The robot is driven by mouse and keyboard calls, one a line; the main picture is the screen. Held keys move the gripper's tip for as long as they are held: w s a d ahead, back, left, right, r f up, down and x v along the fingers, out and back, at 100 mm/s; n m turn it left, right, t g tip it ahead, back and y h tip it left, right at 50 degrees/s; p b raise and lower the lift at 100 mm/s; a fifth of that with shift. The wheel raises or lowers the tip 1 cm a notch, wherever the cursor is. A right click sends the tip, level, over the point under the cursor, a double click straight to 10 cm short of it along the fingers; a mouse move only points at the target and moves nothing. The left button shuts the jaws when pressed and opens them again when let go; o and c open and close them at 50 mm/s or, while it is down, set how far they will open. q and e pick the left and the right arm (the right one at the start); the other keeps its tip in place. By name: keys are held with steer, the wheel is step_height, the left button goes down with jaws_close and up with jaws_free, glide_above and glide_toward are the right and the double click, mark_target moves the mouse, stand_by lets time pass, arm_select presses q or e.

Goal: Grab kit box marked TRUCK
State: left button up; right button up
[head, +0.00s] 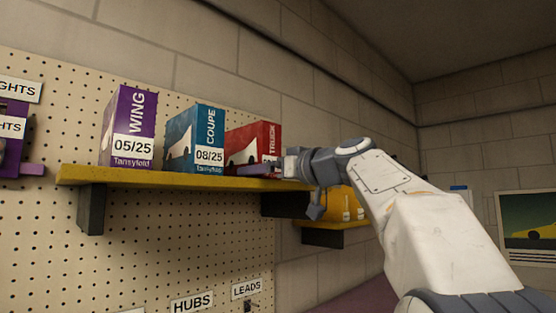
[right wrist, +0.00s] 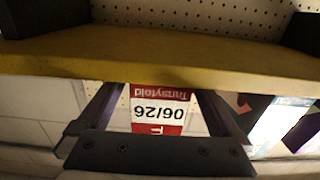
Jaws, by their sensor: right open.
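The red kit box marked TRUCK (head: 250,142) stands at the right end of the yellow shelf (head: 150,178). My right gripper (head: 262,169) is in front of it at shelf height and covers part of its lower front. In the right wrist view, which is upside down, the box's white label reading 06/26 (right wrist: 160,111) shows between the two open fingers (right wrist: 160,92), one on each side. I cannot tell whether the fingers touch the box. My left gripper is not in view.
A blue COUPE box (head: 195,135) stands close to the left of the red box, and a purple WING box (head: 128,125) farther left. A lower yellow shelf (head: 322,238) with yellow items is behind my right arm. Pegboard (head: 60,230) backs the shelf.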

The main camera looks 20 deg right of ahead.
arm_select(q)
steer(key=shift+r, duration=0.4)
arm_select(e)
steer(key=shift+w+a, duration=0.25)
steer(key=shift+w, duration=0.4)
jaws_close()
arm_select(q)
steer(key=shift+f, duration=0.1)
arm_select(e)
steer(key=shift+s, duration=0.15)
